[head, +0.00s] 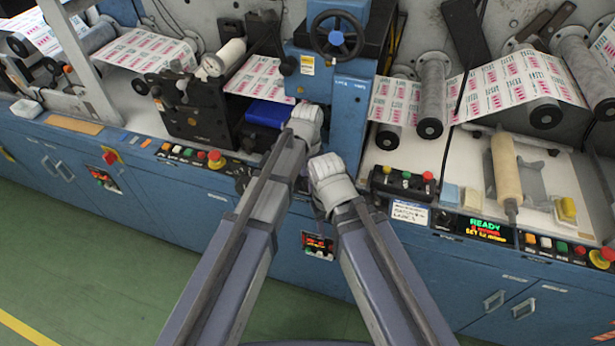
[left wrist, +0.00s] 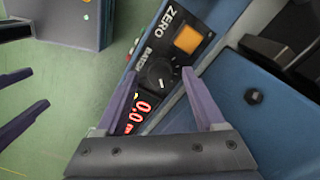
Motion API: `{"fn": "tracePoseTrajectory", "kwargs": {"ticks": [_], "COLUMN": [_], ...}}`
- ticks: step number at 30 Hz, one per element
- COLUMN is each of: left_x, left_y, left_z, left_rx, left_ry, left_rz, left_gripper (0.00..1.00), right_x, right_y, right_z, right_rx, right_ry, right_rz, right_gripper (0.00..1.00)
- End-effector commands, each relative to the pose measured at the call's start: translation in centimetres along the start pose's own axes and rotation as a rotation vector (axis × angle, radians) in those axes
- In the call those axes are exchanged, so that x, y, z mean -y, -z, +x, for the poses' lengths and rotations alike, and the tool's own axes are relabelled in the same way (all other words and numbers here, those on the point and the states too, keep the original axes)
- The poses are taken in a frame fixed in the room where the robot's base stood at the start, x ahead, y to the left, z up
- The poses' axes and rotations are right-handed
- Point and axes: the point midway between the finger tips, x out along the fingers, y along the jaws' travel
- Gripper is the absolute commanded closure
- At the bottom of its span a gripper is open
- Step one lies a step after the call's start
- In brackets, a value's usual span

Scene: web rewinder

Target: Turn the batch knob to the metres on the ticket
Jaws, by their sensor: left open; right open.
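The batch knob (left wrist: 160,84) is a small black round knob with a pale pointer mark on a black panel. In the left wrist view it sits beside an orange ZERO button (left wrist: 187,39) and a red display (left wrist: 139,114) reading 0.0. My left gripper (left wrist: 160,71) is open, with its fingers on either side of the knob; contact cannot be told. My right gripper (left wrist: 35,87) is open and empty at the left edge. In the head view both wrists hide the knob and fingers. A white card (head: 410,212) with handwriting lies on the bench front; its text is too small to read.
A blue press column with a black handwheel (head: 335,37) stands beyond my arms. A lit READY screen (head: 482,229) is at the right. Button boxes (head: 403,184) and rollers with printed web (head: 510,92) line the bench. Green floor is open in front.

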Motion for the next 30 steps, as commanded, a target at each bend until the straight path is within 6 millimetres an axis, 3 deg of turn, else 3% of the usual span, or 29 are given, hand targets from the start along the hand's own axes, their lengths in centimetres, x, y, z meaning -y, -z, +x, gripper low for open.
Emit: {"fn": "tracePoseTrajectory", "kwargs": {"ticks": [18, 30], "left_x": [0.0, 0.0], "left_y": [0.0, 0.0], "left_z": [-7.2, -7.4], "left_rx": [0.0, 0.0], "left_ry": [0.0, 0.0], "left_rz": [0.0, 0.0], "left_gripper": [0.29, 0.29], "right_x": [-0.7, -0.7], "right_y": [-0.4, -0.4], "right_z": [-7.2, -7.4], "right_rx": [0.0, 0.0], "right_ry": [0.0, 0.0], "right_rz": [0.0, 0.0], "right_gripper": [0.5, 0.5]}}
